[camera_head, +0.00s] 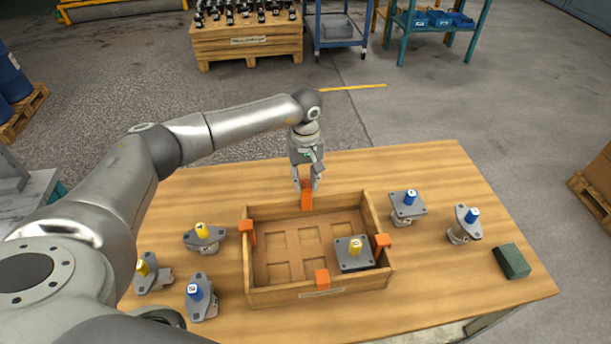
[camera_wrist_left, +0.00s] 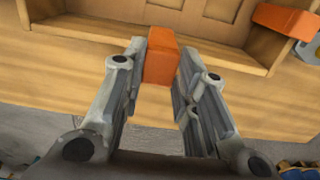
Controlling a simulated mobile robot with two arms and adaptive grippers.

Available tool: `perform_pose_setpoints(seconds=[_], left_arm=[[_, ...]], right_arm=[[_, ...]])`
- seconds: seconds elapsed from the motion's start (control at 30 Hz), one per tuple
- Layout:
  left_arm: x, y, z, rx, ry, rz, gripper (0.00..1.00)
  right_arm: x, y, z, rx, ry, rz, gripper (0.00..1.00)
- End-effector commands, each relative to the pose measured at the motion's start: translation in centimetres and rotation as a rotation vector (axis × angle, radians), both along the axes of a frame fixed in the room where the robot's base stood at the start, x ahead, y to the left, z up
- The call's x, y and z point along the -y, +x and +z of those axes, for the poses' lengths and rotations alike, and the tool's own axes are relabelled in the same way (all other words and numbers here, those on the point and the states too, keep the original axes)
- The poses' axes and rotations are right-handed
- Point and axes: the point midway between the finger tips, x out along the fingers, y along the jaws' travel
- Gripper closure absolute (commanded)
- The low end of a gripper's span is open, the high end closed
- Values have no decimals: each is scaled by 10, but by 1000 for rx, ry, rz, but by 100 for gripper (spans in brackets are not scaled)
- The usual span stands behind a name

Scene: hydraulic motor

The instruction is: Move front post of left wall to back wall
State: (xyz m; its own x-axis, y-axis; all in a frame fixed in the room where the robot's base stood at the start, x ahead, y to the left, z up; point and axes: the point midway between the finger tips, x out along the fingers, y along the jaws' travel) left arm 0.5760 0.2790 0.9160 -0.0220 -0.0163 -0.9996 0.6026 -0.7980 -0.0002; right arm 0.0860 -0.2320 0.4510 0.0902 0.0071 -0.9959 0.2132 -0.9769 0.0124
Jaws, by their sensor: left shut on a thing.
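My left gripper (camera_head: 306,182) is at the back wall of the wooden crate (camera_head: 262,296), pointing down and shut on an orange post (camera_head: 306,200). This post stands upright at the middle of the back wall; it also shows between the fingertips in the left wrist view (camera_wrist_left: 161,56). I cannot tell whether it is fully seated on the wall. Another orange post (camera_head: 247,228) is on the left wall, one (camera_head: 382,241) on the right wall and one (camera_head: 322,279) on the front wall. My right gripper is not in view.
A grey motor part with yellow top (camera_head: 348,262) sits in the crate's right front; other compartments are empty. Several motor parts stand on the table (camera_head: 430,170) left and right of the crate. A dark green block (camera_head: 511,262) lies far right. The table behind the crate is clear.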

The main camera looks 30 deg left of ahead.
Motion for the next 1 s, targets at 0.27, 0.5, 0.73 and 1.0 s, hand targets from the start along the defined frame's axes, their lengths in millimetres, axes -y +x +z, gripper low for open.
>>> perform_pose_setpoints(seconds=[0.27, 0.5, 0.73, 1.0], left_arm=[[0, 0, -23, 1, -1, 0, 100], [0, 1, -36, 1, 0, 0, 100], [0, 1, -37, 1, 0, 0, 100], [0, 0, -37, 1, 0, 0, 100]], right_arm=[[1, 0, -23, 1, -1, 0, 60], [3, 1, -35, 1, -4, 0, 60], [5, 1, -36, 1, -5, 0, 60], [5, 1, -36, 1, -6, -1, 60]])
